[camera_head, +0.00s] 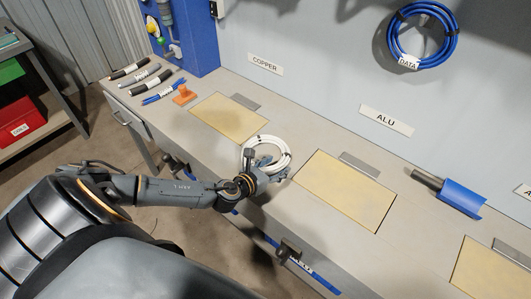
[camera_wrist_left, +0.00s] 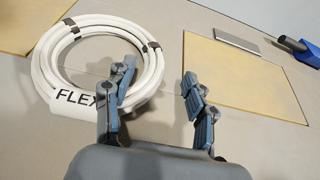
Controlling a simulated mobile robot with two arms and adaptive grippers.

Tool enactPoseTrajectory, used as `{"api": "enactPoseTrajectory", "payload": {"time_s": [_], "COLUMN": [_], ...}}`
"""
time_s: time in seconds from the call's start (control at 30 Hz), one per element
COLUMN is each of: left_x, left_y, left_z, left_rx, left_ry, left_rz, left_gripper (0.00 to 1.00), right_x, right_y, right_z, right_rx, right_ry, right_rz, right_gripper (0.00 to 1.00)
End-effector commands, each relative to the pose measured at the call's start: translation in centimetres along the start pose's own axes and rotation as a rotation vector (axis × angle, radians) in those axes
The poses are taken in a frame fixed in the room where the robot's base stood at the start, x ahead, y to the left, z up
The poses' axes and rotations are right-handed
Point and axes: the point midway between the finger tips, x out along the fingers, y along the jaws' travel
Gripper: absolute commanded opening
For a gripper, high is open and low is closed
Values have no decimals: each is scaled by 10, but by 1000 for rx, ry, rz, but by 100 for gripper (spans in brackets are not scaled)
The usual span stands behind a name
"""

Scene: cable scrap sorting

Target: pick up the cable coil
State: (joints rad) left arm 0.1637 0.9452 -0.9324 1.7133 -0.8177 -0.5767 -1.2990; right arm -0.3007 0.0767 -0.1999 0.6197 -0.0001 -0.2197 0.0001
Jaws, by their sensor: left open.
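The cable coil (camera_head: 288,154) is white and lies flat on the workbench between two yellow mats in the head view. In the left wrist view the coil (camera_wrist_left: 42,66) has dark ties and a white label reading FLEX. My left gripper (camera_wrist_left: 158,80) is open, with one finger over the coil's opening and the other outside its right side. The coil's right side lies between the fingers, but I cannot tell how high they are above the bench. In the head view my left gripper (camera_head: 260,167) covers the coil's near part. My right gripper is not in view.
Yellow mats (camera_head: 228,117) and (camera_head: 345,190) lie either side of the coil. Cable bundles (camera_head: 163,91) and an orange block (camera_head: 184,95) lie at the left end. A blue coil (camera_head: 452,48) hangs on the wall.

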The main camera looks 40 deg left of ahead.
Motion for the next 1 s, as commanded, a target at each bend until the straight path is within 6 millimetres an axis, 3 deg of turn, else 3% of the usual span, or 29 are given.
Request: {"api": "enactPoseTrajectory", "payload": {"time_s": [0.3, 0.57, 0.83, 1.0], "left_x": [40, 42, 42, 42], "left_y": [4, 4, 4, 5], "left_z": [3, 3, 3, 4], "left_rx": [-2, -1, -2, 0], "left_ry": [-2, -1, -1, -3], "left_rz": [2, 1, 1, 2], "left_gripper": [56, 56, 3, 0], "right_x": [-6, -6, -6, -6], "right_y": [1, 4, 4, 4], "right_z": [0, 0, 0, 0], "right_rx": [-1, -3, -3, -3], "right_ry": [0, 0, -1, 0], "right_rz": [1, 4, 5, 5], "right_gripper": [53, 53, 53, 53]}}
